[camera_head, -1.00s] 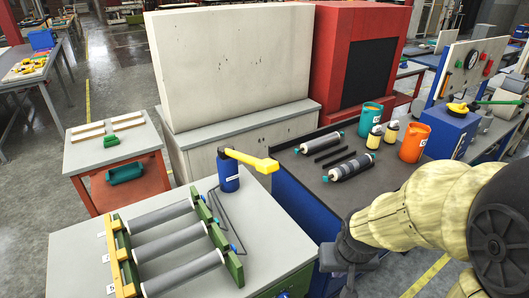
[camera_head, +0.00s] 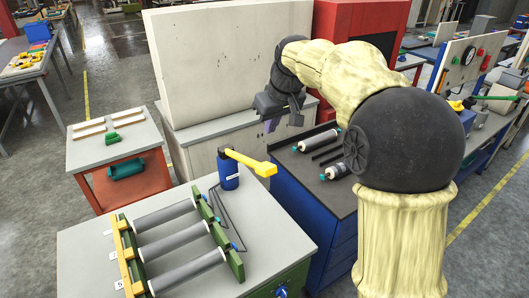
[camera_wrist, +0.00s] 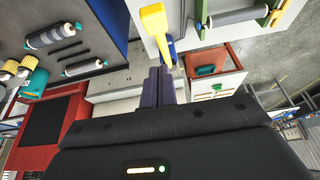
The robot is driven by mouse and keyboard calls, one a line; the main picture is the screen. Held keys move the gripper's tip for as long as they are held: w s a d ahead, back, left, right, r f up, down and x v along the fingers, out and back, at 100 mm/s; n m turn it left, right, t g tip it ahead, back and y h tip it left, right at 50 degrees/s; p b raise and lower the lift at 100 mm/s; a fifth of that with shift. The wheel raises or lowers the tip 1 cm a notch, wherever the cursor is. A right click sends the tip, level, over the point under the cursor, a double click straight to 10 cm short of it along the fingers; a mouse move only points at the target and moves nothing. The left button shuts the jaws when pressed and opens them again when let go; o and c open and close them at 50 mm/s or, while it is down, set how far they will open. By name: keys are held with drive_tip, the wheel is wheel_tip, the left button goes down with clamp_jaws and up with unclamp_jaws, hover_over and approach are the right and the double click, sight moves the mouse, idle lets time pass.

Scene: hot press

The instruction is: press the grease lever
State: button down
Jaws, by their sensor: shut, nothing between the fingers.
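The grease lever (camera_head: 247,162) is a yellow handle on top of a blue grease pump (camera_head: 229,176), which stands at the back edge of the grey table. The handle points right and slightly down, with a thicker yellow end. In the wrist view the yellow lever (camera_wrist: 154,22) is at the top middle, beyond the fingertips. My gripper (camera_head: 270,127) is in the air above and to the right of the lever, apart from it. In the wrist view its dark purple fingers (camera_wrist: 160,72) are together and empty.
A rack with grey rollers (camera_head: 171,232) lies on the grey table (camera_head: 85,240). A dark-topped blue bench (camera_head: 283,158) with rollers stands to the right, partly hidden by my arm. A white cabinet (camera_head: 215,60) rises behind. A red cart (camera_head: 130,180) stands at left.

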drive_tip(key=shift+w+a+r, duration=0.1)
drive_tip(key=shift+a+r, duration=0.1)
drive_tip(key=shift+r, duration=0.15)
drive_tip(key=p, duration=0.2)
hover_over(262, 164)
wheel_tip(262, 164, down, 9)
drive_tip(key=shift+r, duration=0.1)
drive_tip(key=f, duration=0.2)
drive_tip(key=s+f, duration=0.1)
drive_tip(key=shift+d+p, duration=0.35)
drive_tip(key=shift+p, duration=0.05)
drive_tip(key=shift+s+f, duration=0.15)
drive_tip(key=shift+f, duration=0.45)
drive_tip(key=shift+d+f, duration=0.1)
